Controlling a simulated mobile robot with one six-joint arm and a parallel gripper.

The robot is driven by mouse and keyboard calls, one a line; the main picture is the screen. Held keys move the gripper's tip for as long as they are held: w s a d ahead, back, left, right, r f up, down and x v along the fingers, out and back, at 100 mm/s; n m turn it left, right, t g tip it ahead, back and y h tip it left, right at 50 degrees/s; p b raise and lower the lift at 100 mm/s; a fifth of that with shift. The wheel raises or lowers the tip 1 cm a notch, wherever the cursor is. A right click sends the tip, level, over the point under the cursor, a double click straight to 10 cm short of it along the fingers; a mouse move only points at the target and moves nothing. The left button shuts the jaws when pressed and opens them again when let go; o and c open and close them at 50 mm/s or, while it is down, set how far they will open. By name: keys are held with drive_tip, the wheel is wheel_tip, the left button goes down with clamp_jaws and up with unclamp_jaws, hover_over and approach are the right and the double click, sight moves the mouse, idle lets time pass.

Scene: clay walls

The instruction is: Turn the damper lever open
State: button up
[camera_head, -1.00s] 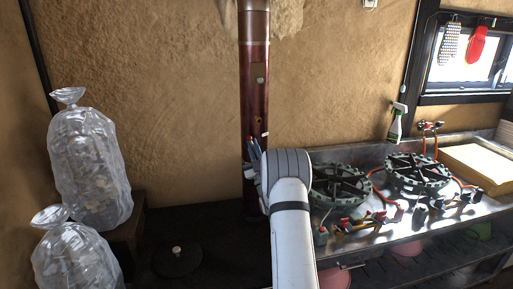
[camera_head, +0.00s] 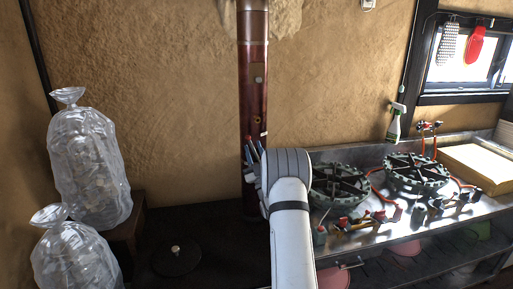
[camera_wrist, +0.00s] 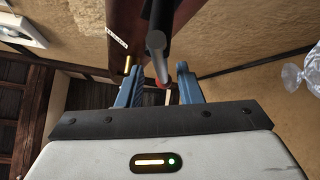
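The dark red stovepipe (camera_head: 253,85) runs up the clay wall and carries a small brass fitting (camera_head: 257,119) and a white label (camera_wrist: 117,37). My gripper (camera_head: 252,148) is at the pipe's lower part, just below the label. In the wrist view, a dark rod with a grey end (camera_wrist: 156,44), apparently the damper lever, stands in line with the gap between the two blue fingers of my gripper (camera_wrist: 158,80). The fingers are apart, and I see no clear contact with the rod. A small red part shows near the rod's end. The head view does not show the lever clearly.
A steel counter with two black burners (camera_head: 341,184) and red hoses stands right of my arm. A spray bottle (camera_head: 395,122) is behind them. Two clear filled bags (camera_head: 88,165) stand at left. A dark surface (camera_head: 205,225) lies below the pipe.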

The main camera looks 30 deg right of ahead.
drive_tip(key=b+v, duration=0.1)
drive_tip(key=v, duration=0.5)
drive_tip(key=shift+f, duration=0.1)
drive_tip(key=shift+c, duration=0.5)
